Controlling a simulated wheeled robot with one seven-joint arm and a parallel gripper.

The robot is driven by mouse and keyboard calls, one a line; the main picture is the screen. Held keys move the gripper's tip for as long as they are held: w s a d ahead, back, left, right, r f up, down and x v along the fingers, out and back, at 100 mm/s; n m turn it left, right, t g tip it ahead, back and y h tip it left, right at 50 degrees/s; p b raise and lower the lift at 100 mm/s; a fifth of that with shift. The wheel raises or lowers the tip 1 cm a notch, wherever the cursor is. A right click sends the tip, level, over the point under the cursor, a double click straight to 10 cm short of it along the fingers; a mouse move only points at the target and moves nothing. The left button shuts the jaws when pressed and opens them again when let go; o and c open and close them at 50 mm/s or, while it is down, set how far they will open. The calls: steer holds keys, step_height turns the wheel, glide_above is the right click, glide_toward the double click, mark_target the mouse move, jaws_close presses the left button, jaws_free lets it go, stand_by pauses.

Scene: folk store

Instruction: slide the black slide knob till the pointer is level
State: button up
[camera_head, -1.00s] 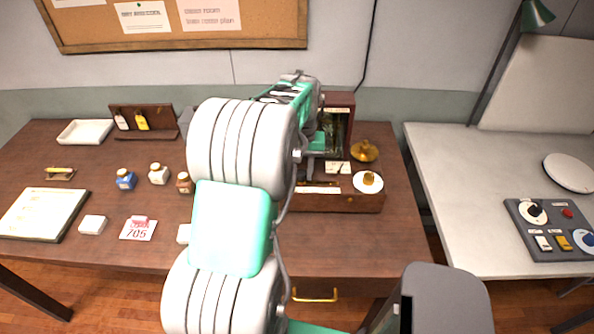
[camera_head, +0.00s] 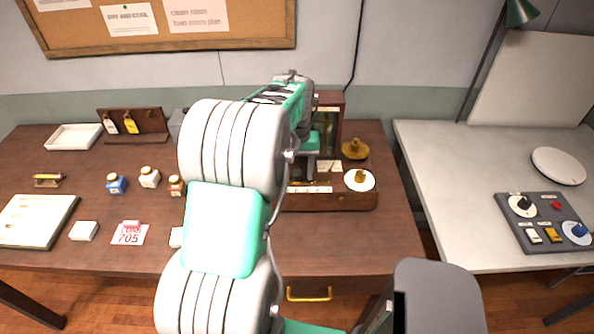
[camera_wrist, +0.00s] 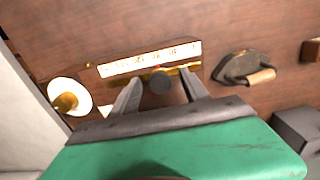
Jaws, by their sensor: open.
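The black slide knob (camera_wrist: 160,83) shows in the wrist view as a dark round knob below a white marked scale strip (camera_wrist: 150,58). My gripper (camera_wrist: 160,78) is open, with one finger on each side of the knob. I cannot tell whether either finger touches it. In the head view my gripper (camera_head: 311,170) is over the front of the wooden balance case (camera_head: 330,202), whose scale strip (camera_head: 310,189) shows below it. My arm hides much of the case. I cannot make out the pointer or whether it is level.
A white pan (camera_head: 349,184) with a brass piece sits right of the strip, near a brass dish (camera_head: 355,150). In the wrist view a dark tool (camera_wrist: 238,66) with a wooden handle lies beside the strip. Bottles (camera_head: 149,178) stand left.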

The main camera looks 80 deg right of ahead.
steer(key=shift+r, duration=0.1)
steer(key=shift+r+p, duration=2.35)
steer(key=shift+r, duration=1.15)
steer(key=shift+f, duration=0.1)
